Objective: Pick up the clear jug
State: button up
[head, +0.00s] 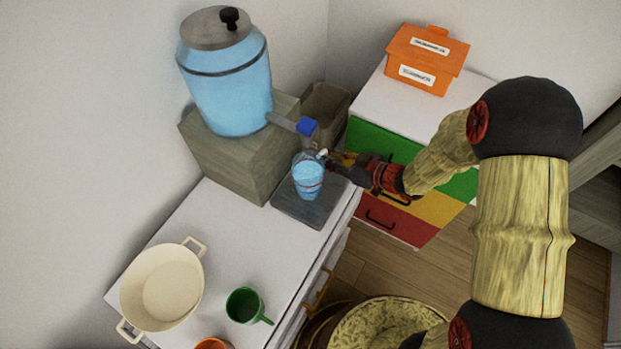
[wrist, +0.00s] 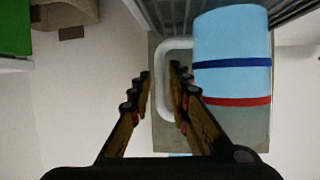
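The clear jug (head: 308,180) looks filled with blue liquid and stands upright on a grey tray (head: 289,208), below the tap of a large dispenser. In the wrist view the jug (wrist: 232,82) has a blue band and a red band and fills the right side. Its pale handle (wrist: 160,105) points toward my gripper. My gripper (head: 332,158) is at the jug's right side. In the wrist view my gripper (wrist: 160,72) is open, with the handle's upright bar showing between its fingers. I cannot tell whether either finger touches it.
The blue dispenser (head: 228,90) sits on a wooden block (head: 232,157), its tap (head: 305,127) close above the jug. A cream pot (head: 163,290) and green mug (head: 244,306) stand nearer on the white counter (head: 215,230). An orange box (head: 427,60) tops the drawer unit (head: 375,100) behind.

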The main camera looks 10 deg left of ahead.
jog(key=shift+w+a+f, duration=0.1)
jog(key=shift+a, duration=0.2)
jog(key=shift+c, duration=0.8)
grip_shut()
